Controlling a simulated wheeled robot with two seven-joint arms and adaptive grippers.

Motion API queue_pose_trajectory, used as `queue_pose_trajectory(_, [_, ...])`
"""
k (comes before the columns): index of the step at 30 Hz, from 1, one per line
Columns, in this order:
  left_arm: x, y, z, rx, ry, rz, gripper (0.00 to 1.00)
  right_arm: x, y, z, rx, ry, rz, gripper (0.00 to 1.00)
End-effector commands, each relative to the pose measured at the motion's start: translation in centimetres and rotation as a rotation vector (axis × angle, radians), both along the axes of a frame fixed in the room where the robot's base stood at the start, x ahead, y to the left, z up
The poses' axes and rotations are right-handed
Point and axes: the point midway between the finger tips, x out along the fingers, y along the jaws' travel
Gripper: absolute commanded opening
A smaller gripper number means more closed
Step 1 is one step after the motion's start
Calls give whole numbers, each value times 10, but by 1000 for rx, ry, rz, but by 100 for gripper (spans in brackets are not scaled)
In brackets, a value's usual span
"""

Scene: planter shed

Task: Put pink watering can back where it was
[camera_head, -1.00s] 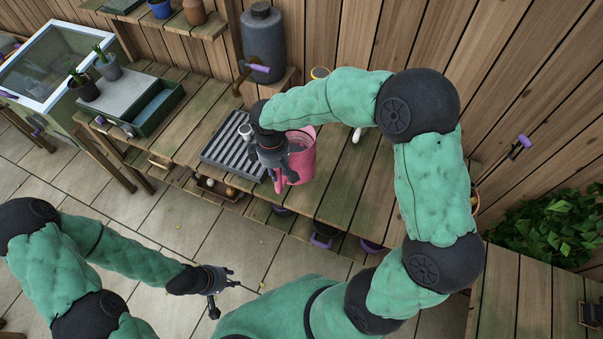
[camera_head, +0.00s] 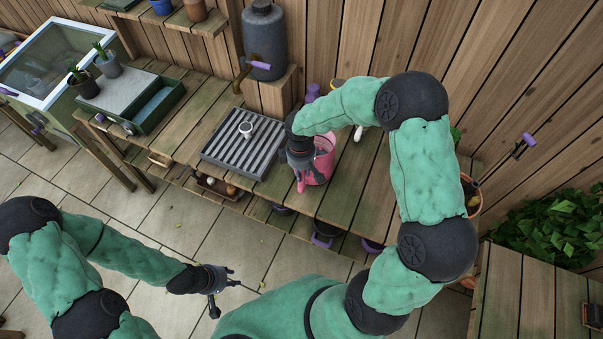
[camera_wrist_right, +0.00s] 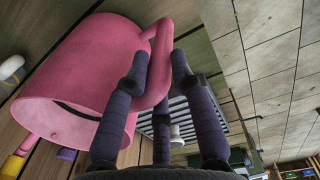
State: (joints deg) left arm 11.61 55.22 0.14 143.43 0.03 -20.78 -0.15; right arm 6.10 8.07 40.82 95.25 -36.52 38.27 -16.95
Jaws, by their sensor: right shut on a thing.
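The pink watering can (camera_head: 322,160) is at the wooden bench, to the right of the slatted grey tray (camera_head: 222,158), partly hidden behind my right gripper. My right gripper (camera_head: 300,170) is shut on the can's handle. In the right wrist view the pink can (camera_wrist_right: 85,75) fills the left side, and the fingers of my right gripper (camera_wrist_right: 160,90) are around its handle. I cannot tell whether the can's base touches the bench. My left gripper (camera_head: 222,280) hangs over the paved floor at the lower left, apart from the bench; its fingers look spread, with nothing between them.
A small round white-rimmed item (camera_head: 246,129) sits on the slatted tray. A dark water barrel (camera_head: 263,40) with a purple tap stands behind. A green box (camera_head: 150,105) is at the left. Bare bench planks (camera_head: 345,205) lie right of the can.

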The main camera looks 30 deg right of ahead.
Motion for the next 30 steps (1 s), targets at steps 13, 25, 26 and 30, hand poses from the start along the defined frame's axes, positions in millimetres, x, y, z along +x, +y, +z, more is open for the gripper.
queue_pose_trajectory(13, [0, 0, -2, 0, 0, 0, 35, 0, 0, -11, 0, -1, -1, 48])
queue_pose_trajectory(25, [0, 0, 0, 0, 0, 0, 35, 1, 0, -3, 0, -3, -1, 48])
queue_pose_trajectory(26, [0, 0, 0, 0, 0, 0, 35, 1, 0, 0, 0, -3, -1, 48])
queue_pose_trajectory(30, [0, 0, 4, 0, 0, 0, 35, 1, 1, 23, 0, -6, -2, 48])
